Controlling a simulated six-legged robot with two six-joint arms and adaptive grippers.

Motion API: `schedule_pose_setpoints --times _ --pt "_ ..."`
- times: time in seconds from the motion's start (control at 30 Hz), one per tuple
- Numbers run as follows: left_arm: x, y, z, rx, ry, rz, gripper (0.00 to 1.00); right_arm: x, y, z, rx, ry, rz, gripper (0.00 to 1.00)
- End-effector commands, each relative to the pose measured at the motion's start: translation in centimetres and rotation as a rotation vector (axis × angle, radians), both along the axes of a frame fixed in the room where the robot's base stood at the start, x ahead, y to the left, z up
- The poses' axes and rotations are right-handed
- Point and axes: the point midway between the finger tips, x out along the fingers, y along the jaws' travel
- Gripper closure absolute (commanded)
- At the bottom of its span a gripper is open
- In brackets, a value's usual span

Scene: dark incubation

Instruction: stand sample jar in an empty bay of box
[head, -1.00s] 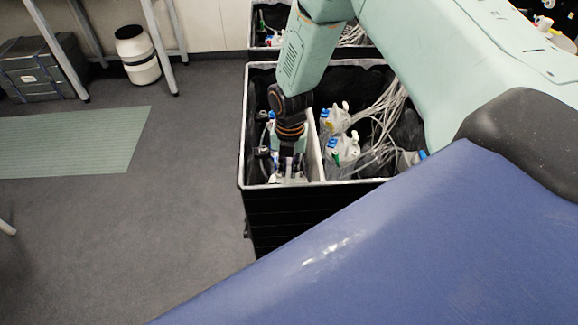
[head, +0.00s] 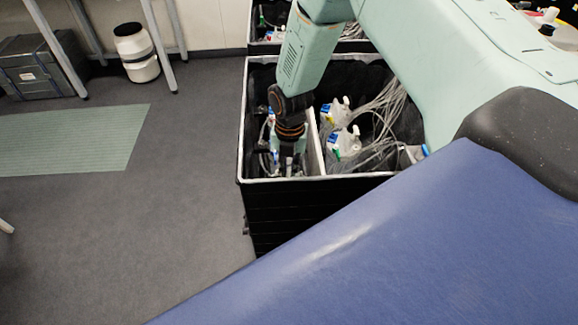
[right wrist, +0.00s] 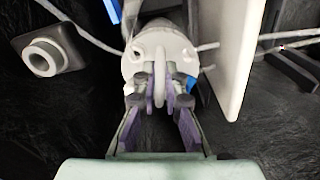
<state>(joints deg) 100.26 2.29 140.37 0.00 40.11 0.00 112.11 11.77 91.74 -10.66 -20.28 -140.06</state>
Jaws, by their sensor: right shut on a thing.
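The black box (head: 295,210) with a pale rim stands on the floor in the head view. A white divider (head: 316,150) splits it, and it also shows in the right wrist view (right wrist: 234,50). My right gripper (head: 287,165) reaches down into the left bay. In the right wrist view my right gripper (right wrist: 160,88) is shut on the white sample jar (right wrist: 180,48), left of the divider. The jar's base is hidden, so I cannot tell whether it touches the bay floor. My left gripper is not in view.
White bottles (head: 341,143) with blue and green caps and pale tubes fill part of the right bay. In the right wrist view a grey fitting with a white port (right wrist: 44,56) lies left of the jar. A second box (head: 262,36) stands behind.

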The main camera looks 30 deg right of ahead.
Motion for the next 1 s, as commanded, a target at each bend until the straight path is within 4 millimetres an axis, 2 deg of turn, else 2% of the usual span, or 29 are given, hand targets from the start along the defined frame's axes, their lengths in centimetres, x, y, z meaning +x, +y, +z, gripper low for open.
schedule_pose_setpoints --times 0.6,0.63,0.93,1.0 --pt "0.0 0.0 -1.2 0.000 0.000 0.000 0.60 -0.1 0.0 -1.5 0.001 0.002 0.000 1.00" --pt "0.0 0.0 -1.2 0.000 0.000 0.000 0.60 -0.2 0.0 -1.5 0.000 0.003 0.000 0.89" --pt "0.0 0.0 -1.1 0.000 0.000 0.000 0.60 -0.1 0.0 -1.4 0.001 0.002 0.000 0.64" --pt "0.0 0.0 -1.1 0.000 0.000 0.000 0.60 -0.1 0.0 -1.4 0.001 0.002 0.000 0.64"
